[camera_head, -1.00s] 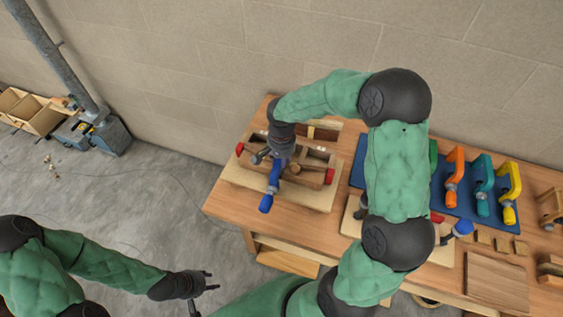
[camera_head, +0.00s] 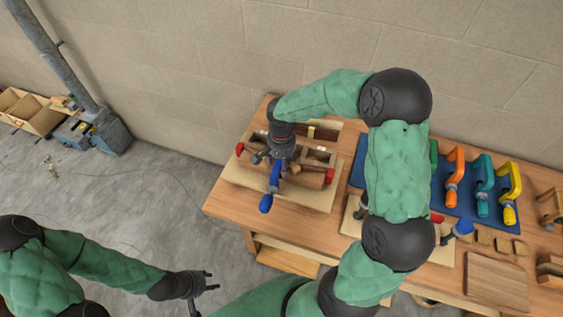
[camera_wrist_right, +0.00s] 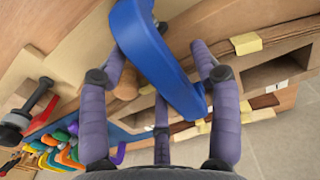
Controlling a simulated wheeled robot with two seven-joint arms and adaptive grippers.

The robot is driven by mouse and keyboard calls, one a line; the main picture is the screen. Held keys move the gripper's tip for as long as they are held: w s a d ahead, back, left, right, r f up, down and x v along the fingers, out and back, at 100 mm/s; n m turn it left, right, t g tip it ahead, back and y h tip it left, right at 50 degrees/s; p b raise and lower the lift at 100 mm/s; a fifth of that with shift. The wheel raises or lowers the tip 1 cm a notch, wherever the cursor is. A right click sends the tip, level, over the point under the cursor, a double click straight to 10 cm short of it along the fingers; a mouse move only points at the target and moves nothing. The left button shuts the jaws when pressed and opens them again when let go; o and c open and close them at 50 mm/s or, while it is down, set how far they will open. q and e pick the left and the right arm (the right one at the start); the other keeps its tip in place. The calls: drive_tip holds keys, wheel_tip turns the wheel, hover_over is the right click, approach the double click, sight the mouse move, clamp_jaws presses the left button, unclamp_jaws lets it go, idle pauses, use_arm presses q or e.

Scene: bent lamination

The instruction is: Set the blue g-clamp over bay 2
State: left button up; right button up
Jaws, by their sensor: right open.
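The blue g-clamp (camera_head: 274,182) is at the bent-lamination form (camera_head: 316,178), its blue handle toward the front. In the right wrist view the clamp's blue frame (camera_wrist_right: 160,55) crosses between my fingers, over the wooden form (camera_wrist_right: 250,80). My right gripper (camera_head: 275,162) is open around the clamp, with its fingers on either side of the frame; contact is unclear. The wrist partly hides the clamp and the bays, so I cannot tell which bay it is over. My left gripper (camera_head: 212,284) is open and empty over the floor, left of the bench.
Orange (camera_head: 454,172), teal (camera_head: 483,185) and yellow (camera_head: 511,190) clamps stand on a blue mat (camera_head: 469,211) at right. Red ends (camera_head: 240,149) flank the form. My right arm hides the bench's middle. Bench top (camera_head: 225,200) left of the form is clear.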

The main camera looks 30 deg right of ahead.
wheel_tip(320, 180, up, 12)
drive_tip(key=shift+f, duration=0.15)
idle(0.6)
wheel_tip(320, 180, up, 6)
drive_tip(key=p, duration=0.4)
idle(0.6)
drive_tip(key=shift+p, duration=0.35)
wheel_tip(320, 180, up, 5)
drive_tip(key=p, duration=0.3)
drive_tip(key=shift+p, duration=0.3)
idle(0.6)
